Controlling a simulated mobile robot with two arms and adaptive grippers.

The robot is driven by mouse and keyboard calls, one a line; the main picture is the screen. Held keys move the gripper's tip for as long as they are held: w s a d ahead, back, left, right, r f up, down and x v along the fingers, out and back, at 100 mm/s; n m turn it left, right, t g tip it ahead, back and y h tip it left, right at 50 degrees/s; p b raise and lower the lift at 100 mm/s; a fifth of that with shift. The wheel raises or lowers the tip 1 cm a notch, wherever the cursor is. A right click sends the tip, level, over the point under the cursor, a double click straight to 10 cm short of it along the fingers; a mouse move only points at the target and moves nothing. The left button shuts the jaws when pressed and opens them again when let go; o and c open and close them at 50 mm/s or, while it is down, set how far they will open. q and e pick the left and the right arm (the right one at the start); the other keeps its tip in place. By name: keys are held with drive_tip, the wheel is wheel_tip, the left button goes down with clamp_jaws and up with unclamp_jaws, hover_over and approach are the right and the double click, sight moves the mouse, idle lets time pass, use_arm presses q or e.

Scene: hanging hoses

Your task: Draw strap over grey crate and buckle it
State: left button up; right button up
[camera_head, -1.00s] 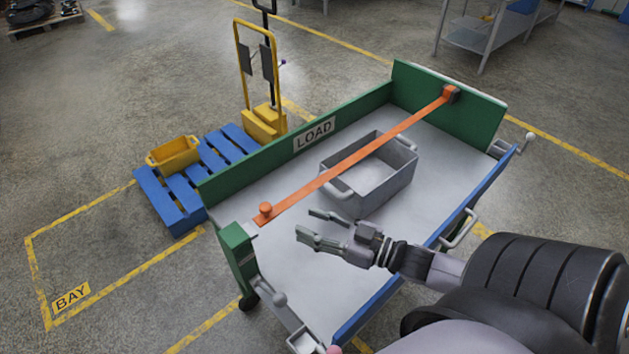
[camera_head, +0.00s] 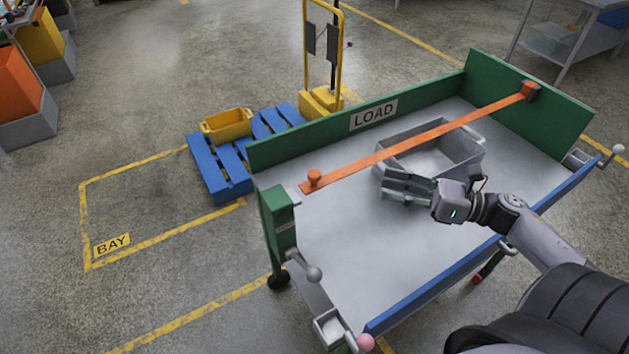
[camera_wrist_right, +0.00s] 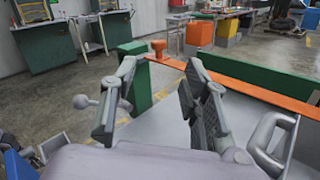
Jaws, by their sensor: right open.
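The orange strap (camera_head: 430,135) runs across the open grey crate (camera_head: 470,158) on the cart. Its far end meets a dark fitting (camera_head: 531,91) on the green end board. Its near end carries an orange knob (camera_head: 314,178) beside the green corner post (camera_head: 279,222); I cannot tell whether it is fastened. My right gripper (camera_head: 388,188) is open and empty, at the crate's near left end and in front of the strap. The right wrist view shows its parted fingers (camera_wrist_right: 160,72), with the strap (camera_wrist_right: 255,88) and knob (camera_wrist_right: 158,47) beyond. My left gripper is out of view.
The cart has a green LOAD side board (camera_head: 410,103) behind and a blue rail (camera_head: 450,278) in front. Its grey bed (camera_head: 350,250) is clear left of the crate. A blue pallet (camera_head: 220,170) with a yellow bin (camera_head: 227,124) stands behind left.

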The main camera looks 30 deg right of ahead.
drive_tip(key=n, duration=0.3)
drive_tip(key=p, duration=0.5)
approach(314, 173)
drive_tip(key=shift+g, duration=0.3)
drive_tip(key=x, duration=0.9)
drive_tip(key=shift+w+r, duration=0.15)
drive_tip(key=shift+w, duration=0.05)
drive_tip(key=shift+w+a+n, duration=0.25)
drive_tip(key=shift+a+n, duration=0.05)
clamp_jaws()
